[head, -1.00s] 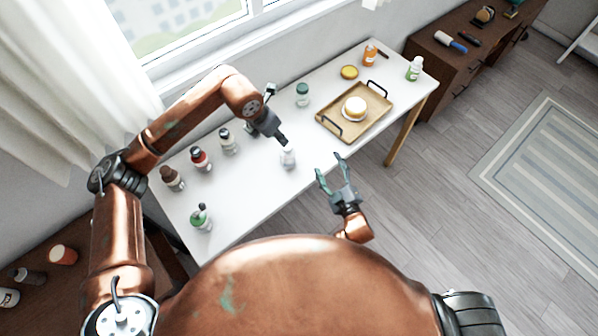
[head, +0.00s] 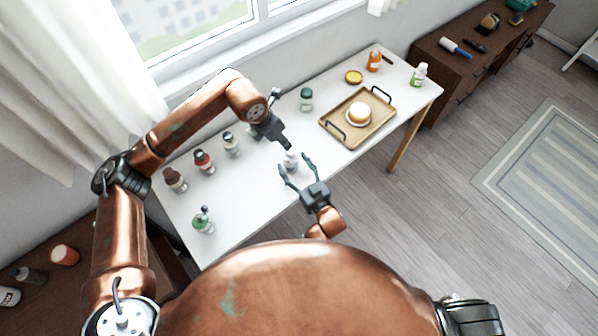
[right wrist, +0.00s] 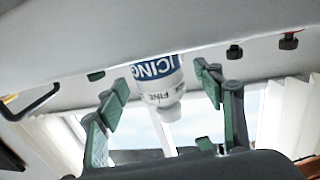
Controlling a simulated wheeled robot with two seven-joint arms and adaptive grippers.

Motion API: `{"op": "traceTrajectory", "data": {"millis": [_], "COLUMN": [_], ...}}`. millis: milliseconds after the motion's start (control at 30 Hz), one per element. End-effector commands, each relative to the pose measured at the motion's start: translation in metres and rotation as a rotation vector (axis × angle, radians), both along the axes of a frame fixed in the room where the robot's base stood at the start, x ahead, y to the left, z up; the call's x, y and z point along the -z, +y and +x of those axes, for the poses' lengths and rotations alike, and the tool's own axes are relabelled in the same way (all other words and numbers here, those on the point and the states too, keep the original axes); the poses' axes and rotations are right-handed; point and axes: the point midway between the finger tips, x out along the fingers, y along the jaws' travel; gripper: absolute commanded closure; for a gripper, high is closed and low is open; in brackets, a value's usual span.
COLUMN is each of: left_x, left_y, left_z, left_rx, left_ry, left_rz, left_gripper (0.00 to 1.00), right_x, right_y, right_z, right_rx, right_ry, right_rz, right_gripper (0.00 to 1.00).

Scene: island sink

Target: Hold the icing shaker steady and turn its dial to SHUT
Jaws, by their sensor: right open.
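The icing shaker (head: 291,162) is a small white bottle near the table's front edge. In the right wrist view the shaker (right wrist: 157,75) shows a blue and white label reading ICING and FINE, and its narrow end points down in that picture. My right gripper (head: 296,163) is open, its two fingers on either side of the shaker in the head view, with gaps visible in the wrist view. My left gripper (head: 284,141) reaches down just above and behind the shaker; whether its jaws are open or touch it I cannot tell. The dial's setting is not readable.
Several bottles, including a red-labelled one (head: 204,162) and a green one (head: 203,222), stand at the left of the white table (head: 250,190). A dark green jar (head: 306,99) stands behind the shaker. A wooden tray (head: 375,128) with handles lies to the right.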

Motion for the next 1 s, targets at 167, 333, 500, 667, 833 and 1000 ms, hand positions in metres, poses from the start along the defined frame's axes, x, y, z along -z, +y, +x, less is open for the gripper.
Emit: {"op": "traceTrajectory", "data": {"millis": [167,333,500,667,833,1000], "left_x": [0.0,0.0,0.0,0.0,0.0,0.0], "left_y": [0.0,0.0,0.0,0.0,0.0,0.0], "left_z": [0.0,0.0,0.0,0.0,0.0,0.0], "left_rx": [0.0,0.0,0.0,0.0,0.0,0.0], "left_ry": [0.0,0.0,0.0,0.0,0.0,0.0], "left_rz": [0.0,0.0,0.0,0.0,0.0,0.0], "left_gripper": [0.71,0.71,0.71,0.71,0.71,0.71], "right_x": [0.001,0.0,0.0,0.0,0.0,0.0], "right_y": [0.007,0.009,0.009,0.009,0.009,0.009], "right_z": [0.015,0.018,0.018,0.018,0.018,0.018], "right_rx": [0.001,0.001,0.001,0.001,0.001,0.001], "right_ry": [0.001,0.0,0.0,0.0,0.0,0.0], "right_rz": [0.0,-0.001,-0.001,-0.001,-0.001,-0.001], "right_gripper": [0.38,0.38,0.38,0.49,0.61,0.73]}}
